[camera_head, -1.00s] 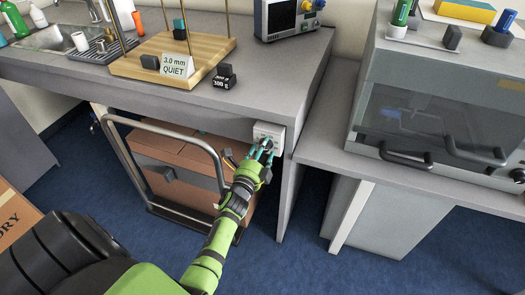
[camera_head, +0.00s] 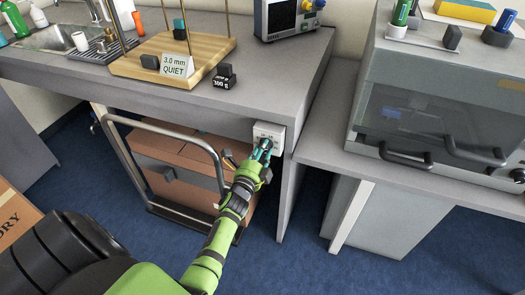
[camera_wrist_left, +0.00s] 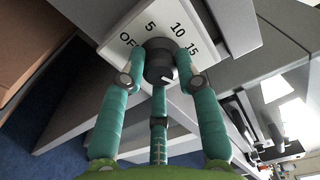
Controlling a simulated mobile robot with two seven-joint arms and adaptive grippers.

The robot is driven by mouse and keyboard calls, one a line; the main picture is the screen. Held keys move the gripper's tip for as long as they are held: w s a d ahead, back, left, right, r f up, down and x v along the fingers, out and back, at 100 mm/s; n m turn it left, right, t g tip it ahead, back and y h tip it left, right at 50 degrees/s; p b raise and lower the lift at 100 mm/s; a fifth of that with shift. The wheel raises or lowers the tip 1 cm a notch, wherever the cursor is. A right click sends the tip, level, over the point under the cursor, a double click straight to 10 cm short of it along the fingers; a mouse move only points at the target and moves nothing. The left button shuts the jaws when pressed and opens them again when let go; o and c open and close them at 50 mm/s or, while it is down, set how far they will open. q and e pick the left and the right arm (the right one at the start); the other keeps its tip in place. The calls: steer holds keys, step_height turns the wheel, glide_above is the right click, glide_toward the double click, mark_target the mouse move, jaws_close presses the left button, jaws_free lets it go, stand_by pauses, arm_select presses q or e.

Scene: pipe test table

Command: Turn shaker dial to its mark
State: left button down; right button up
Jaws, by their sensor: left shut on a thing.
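The dial is a black round knob (camera_wrist_left: 160,62) on a white control plate (camera_wrist_left: 118,38) marked OFF, 5, 10 and 15. In the head view the plate (camera_head: 267,130) is on the bench's front edge. The knob's white pointer shows at its lower right in the left wrist view, off the printed labels. My left gripper (camera_head: 263,150) is shut on the knob; its teal fingers close around it in the left wrist view (camera_wrist_left: 161,66). The fingers hide most of the knob in the head view. My right gripper is not in view.
A wooden board (camera_head: 130,67) with upright rods and a "3.0 mm QUIET" card (camera_head: 178,66) stands on the bench. A cart with cardboard boxes (camera_head: 150,150) is under the bench, close to my left arm. A grey cabinet with a clear front (camera_head: 430,115) is at right.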

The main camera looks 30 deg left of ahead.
arm_select(q)
steer(key=shift+r+n, duration=0.1)
steer(key=shift+n, duration=17.8)
steer(key=shift+d, duration=0.1)
steer(key=c, duration=0.9)
jaws_free()
